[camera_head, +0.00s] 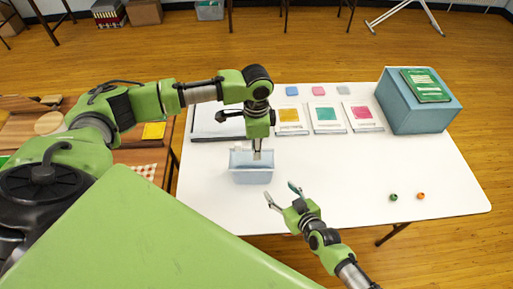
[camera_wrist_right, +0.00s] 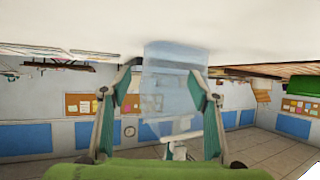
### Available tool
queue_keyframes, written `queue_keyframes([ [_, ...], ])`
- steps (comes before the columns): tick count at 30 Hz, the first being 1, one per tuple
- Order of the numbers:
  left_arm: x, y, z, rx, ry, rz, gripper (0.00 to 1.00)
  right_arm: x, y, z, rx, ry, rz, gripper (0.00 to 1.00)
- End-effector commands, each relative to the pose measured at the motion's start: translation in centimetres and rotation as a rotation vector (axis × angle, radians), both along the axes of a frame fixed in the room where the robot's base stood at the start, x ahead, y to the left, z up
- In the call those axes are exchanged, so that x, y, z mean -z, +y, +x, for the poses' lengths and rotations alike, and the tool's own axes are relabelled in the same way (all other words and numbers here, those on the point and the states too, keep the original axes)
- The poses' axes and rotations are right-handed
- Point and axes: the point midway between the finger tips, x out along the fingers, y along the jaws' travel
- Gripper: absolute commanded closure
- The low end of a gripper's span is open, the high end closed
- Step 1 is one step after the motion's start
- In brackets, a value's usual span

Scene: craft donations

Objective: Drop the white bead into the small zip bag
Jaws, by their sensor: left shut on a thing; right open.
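The small zip bag (camera_head: 252,176) is pale blue and see-through, standing with its mouth up on the white table. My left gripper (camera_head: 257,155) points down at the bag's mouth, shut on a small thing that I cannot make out. No white bead shows clearly in either view. My right gripper (camera_head: 281,194) is open and empty, just in front and to the right of the bag. In the right wrist view the bag (camera_wrist_right: 168,75) appears between the open fingers of the right gripper (camera_wrist_right: 160,85), apparently beyond them.
A green bead (camera_head: 393,197) and an orange bead (camera_head: 421,196) lie at the table's right. A blue box (camera_head: 415,108) with a green packet on it stands at the back right. Cards with coloured squares (camera_head: 327,115) line the back.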

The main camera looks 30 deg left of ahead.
Motion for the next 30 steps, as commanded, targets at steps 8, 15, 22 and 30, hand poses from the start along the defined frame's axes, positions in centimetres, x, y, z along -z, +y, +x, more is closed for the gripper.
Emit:
queue_keyframes([
  [8, 0.2, 0.0, 0.0, 0.0, 0.0, 0.0, 0.89, 0.0, 0.0, 0.0, 0.0, 0.0, 0.0, 0.44],
  [15, 0.9, -0.1, 0.0, 0.001, 0.0, -0.001, 0.89, -0.1, 0.0, 0.0, 0.0, 0.0, 0.0, 0.44],
  [22, 1.3, 0.0, 0.0, 0.001, 0.0, 0.0, 0.89, -0.2, 0.0, 0.0, 0.0, 0.0, 0.0, 0.44],
  [30, 1.3, 0.0, 0.0, 0.001, 0.0, 0.0, 0.89, -0.2, 0.0, 0.0, 0.0, 0.0, 0.0, 0.44],
])
